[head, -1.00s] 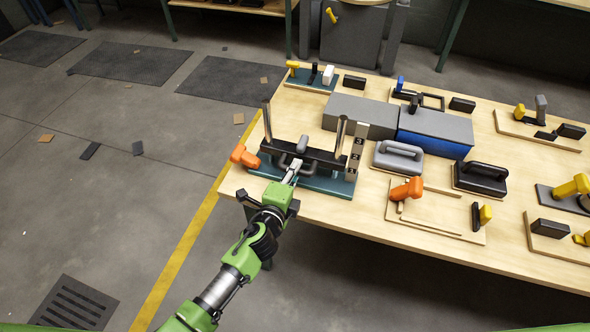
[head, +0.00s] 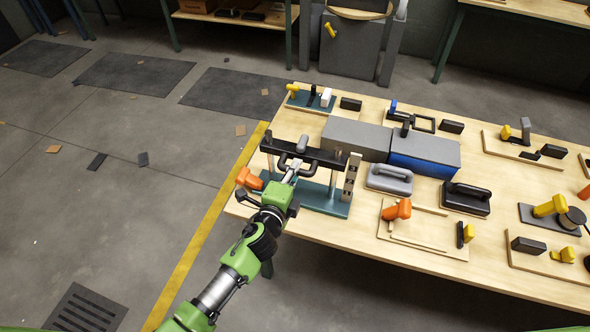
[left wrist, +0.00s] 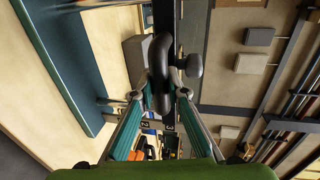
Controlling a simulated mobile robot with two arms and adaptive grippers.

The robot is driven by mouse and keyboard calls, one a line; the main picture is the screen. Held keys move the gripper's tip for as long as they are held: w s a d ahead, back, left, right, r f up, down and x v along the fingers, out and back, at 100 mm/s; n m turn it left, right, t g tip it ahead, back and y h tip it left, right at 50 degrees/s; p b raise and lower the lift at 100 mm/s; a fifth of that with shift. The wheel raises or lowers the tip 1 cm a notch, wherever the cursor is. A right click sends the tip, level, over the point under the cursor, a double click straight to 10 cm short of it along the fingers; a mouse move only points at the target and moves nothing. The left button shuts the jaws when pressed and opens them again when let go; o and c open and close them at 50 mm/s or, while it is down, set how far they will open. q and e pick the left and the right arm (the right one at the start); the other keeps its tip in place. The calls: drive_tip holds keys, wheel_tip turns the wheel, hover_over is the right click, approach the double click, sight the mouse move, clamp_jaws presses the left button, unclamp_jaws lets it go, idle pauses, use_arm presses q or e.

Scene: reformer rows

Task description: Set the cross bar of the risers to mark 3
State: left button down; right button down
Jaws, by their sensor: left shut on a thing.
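The risers stand at the table's near left corner on a teal base (head: 335,208). Their black cross bar (head: 325,157) is high on the two metal posts, whose shafts show below it. My left gripper (head: 293,173) is shut on the bar's dark loop handle, which shows between the fingers in the left wrist view (left wrist: 160,78). The mark plate (head: 350,178) stands at the bar's right end. In the left wrist view the bar (left wrist: 166,22) appears roughly in line with mark 3 (left wrist: 169,127), past mark 2; exact alignment is unclear. A grey knob (head: 304,148) sits on the bar.
An orange-handled part (head: 249,179) is beside the base's left end. A grey block (head: 356,138) and a blue box (head: 425,155) stand behind. A grey handled block (head: 390,179) and an orange-handled board (head: 398,210) are to the right.

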use_arm(q)
drive_tip(key=c, duration=2)
unclamp_jaws()
drive_tip(key=shift+w+r, duration=0.15)
drive_tip(key=shift+r, duration=0.35)
drive_tip(key=shift+c, duration=0.2)
drive_tip(key=shift+o, duration=0.4)
drive_tip(key=shift+f, duration=0.1)
drive_tip(key=shift+f, duration=0.1)
drive_tip(key=shift+s, duration=0.25)
drive_tip(key=v, duration=1.1)
drive_tip(key=shift+s+a, duration=0.2)
drive_tip(key=shift+s, duration=0.15)
